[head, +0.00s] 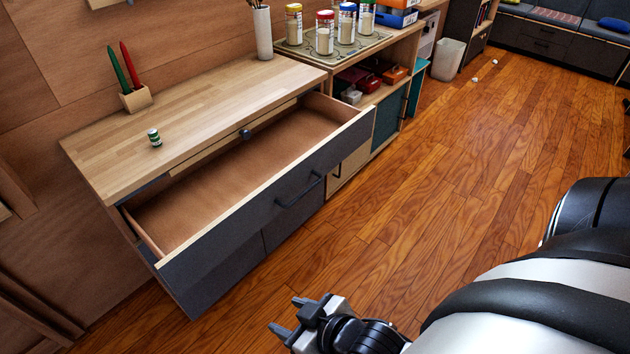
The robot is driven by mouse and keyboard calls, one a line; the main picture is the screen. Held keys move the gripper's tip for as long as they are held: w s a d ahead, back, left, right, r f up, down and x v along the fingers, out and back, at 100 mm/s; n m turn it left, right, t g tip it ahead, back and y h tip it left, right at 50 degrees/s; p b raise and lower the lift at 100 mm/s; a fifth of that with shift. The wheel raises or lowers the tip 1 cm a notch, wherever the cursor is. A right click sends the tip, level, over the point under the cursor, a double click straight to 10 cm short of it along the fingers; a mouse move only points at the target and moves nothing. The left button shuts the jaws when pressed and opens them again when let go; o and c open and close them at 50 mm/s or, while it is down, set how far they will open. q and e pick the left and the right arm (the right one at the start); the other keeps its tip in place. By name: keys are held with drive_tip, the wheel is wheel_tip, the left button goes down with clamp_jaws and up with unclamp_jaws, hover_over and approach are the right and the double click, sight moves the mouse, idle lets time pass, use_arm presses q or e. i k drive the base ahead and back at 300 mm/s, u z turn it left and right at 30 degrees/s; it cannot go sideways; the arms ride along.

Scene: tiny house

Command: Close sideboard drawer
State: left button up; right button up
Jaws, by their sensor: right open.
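The sideboard (215,105) has a light wood top and dark grey fronts, and stands against the wood wall at the left. Its wide top drawer (268,200) is pulled far out, and its inside looks empty. A dark bar handle (300,190) is on the drawer front. My right gripper (285,317) is open and empty at the bottom of the view, apart from the drawer front and nearer to me. My left gripper is not in view.
The wood floor (450,180) at the right is mostly clear.

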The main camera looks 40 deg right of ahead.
sight(193, 219)
drive_tip(key=z, duration=2.15)
drive_tip(key=k, duration=0.6)
drive_tip(key=u, duration=1.1)
drive_tip(key=i, duration=0.9)
drive_tip(key=z, duration=0.1)
